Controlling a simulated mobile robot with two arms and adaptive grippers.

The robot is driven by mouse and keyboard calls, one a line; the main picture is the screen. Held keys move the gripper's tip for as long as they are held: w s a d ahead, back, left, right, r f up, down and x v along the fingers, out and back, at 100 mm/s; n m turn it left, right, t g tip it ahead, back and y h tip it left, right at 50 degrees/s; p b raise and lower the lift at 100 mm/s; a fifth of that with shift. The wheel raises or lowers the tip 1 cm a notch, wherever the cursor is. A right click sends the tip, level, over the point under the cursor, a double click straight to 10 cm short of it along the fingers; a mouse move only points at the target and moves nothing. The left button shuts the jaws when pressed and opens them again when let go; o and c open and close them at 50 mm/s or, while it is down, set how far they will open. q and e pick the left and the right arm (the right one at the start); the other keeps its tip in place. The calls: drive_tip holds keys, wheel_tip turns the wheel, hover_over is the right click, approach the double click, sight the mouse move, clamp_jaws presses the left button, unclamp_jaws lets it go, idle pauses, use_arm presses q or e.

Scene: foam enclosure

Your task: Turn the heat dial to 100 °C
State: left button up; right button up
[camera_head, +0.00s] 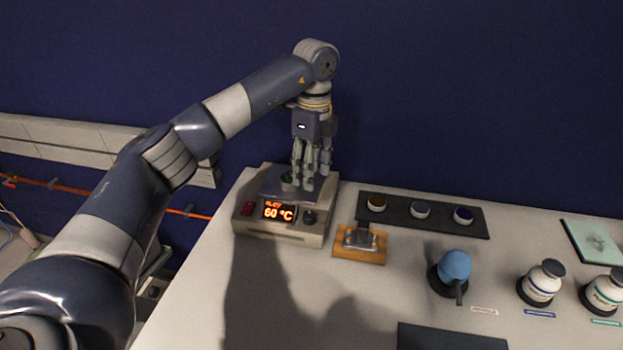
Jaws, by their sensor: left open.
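A grey hot plate (283,235) stands at the back left of the white table. Its lit orange display (279,212) reads 60 °C. The dark heat dial (310,217) is on the front panel, to the right of the display. A red switch (247,208) is at the panel's left. My left gripper (305,184) points down over the top of the hot plate, above and behind the dial. Its fingers are open, and no grip on the dial shows. Whether the fingertips touch the plate top is unclear. My right gripper is not in view.
A small metal piece on a wooden block (345,253) sits right of the hot plate. Behind it is a dark tray (400,222) with several small jars. A blue bulb (455,267) and white bottles (541,286) stand further right.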

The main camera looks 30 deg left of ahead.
sight(309, 215)
use_arm(q)
drive_tip(key=shift+o, duration=0.2)
drive_tip(key=f+m, duration=0.4)
drive_tip(key=m, duration=0.5)
drive_tip(key=f+m+b, duration=0.1)
drive_tip(key=f+m, duration=0.3)
drive_tip(key=m, duration=0.6)
drive_tip(key=f+m, duration=0.4)
drive_tip(key=m, duration=0.6)
drive_tip(key=shift+s+a+t, duration=0.1)
drive_tip(key=shift+s+t, duration=0.2)
drive_tip(key=shift+s, duration=0.1)
drive_tip(key=shift+c, duration=0.3)
drive_tip(key=c, duration=1.1)
